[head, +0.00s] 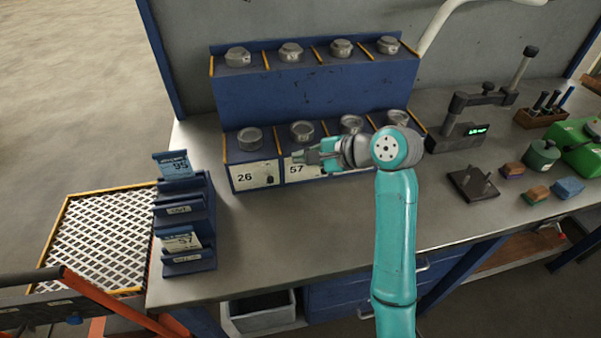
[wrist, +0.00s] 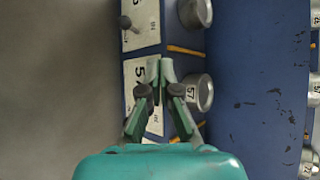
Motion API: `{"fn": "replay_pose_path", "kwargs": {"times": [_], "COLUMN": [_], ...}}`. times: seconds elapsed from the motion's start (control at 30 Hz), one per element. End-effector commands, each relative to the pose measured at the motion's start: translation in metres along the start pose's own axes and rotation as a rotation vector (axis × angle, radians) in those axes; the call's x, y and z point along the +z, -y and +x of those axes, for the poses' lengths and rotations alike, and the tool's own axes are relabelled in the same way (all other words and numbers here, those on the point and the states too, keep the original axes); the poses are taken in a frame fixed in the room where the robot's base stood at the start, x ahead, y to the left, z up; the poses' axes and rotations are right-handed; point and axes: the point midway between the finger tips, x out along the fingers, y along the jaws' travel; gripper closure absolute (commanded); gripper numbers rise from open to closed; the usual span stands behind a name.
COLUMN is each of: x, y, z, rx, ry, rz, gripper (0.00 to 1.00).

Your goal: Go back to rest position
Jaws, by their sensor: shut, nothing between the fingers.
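My gripper (head: 314,157) is shut and empty in front of the lower row of the blue rack (head: 300,92), close to the label reading 57 (head: 296,170). My teal arm reaches up from the bottom of the head view and bends left to it. In the wrist view the fingertips (wrist: 160,72) meet beside a round metal piece marked 57 (wrist: 200,94). The head view does not show clearly whether the gripper touches the rack. My arm and gripper hide part of the rack's lower right labels.
A blue card holder (head: 188,222) with cards 95 and 57 stands at the bench's left. A gauge stand (head: 462,128), a dark plate with pins (head: 473,184) and several coloured blocks occupy the right. The bench front is largely bare.

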Motion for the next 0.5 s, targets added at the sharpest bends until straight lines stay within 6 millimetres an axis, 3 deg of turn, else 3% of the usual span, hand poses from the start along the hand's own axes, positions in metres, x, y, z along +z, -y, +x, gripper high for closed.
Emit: {"fn": "replay_pose_path", "kwargs": {"times": [0.17, 0.5], "x": [-0.0012, -0.0015], "y": [0.0121, 0.0132], "z": [-0.0036, -0.004], "rx": [0.001, 0.002], "ry": [0.0, 0.0], "rz": [0.001, 0.002], "gripper": [1.0, 1.0]}}
